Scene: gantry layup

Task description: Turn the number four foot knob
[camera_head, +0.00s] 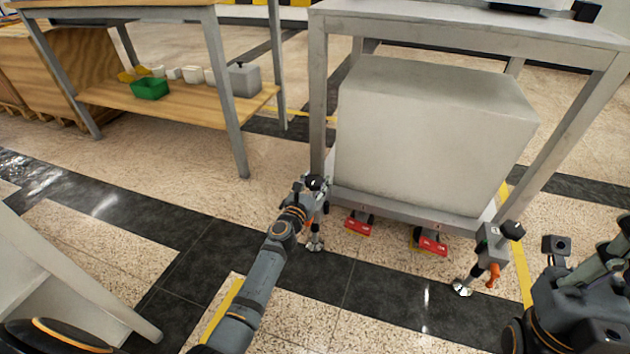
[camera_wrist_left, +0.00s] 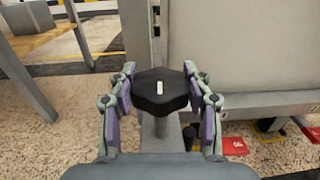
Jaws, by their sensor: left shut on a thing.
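The black knob (camera_wrist_left: 162,91), many-sided with a short white mark on top, sits between the finger pads of my left gripper (camera_wrist_left: 161,92) in the left wrist view. The mark points straight up and down in that picture. In the head view my left gripper (camera_head: 315,187) is at the knob (camera_head: 315,182) by the near left leg of the grey frame. My left gripper is shut on the knob. I cannot read a foot number on it. Part of my right arm (camera_head: 590,290) shows at the right edge; its fingers are not clear.
A grey frame (camera_head: 450,33) holds a large pale box (camera_head: 430,140). Two red pedals (camera_head: 358,227) (camera_head: 430,243) stick out low in front. Another foot with a black knob (camera_head: 513,229) and orange lever (camera_head: 493,274) stands at the right. A shelved bench (camera_head: 180,105) is at back left.

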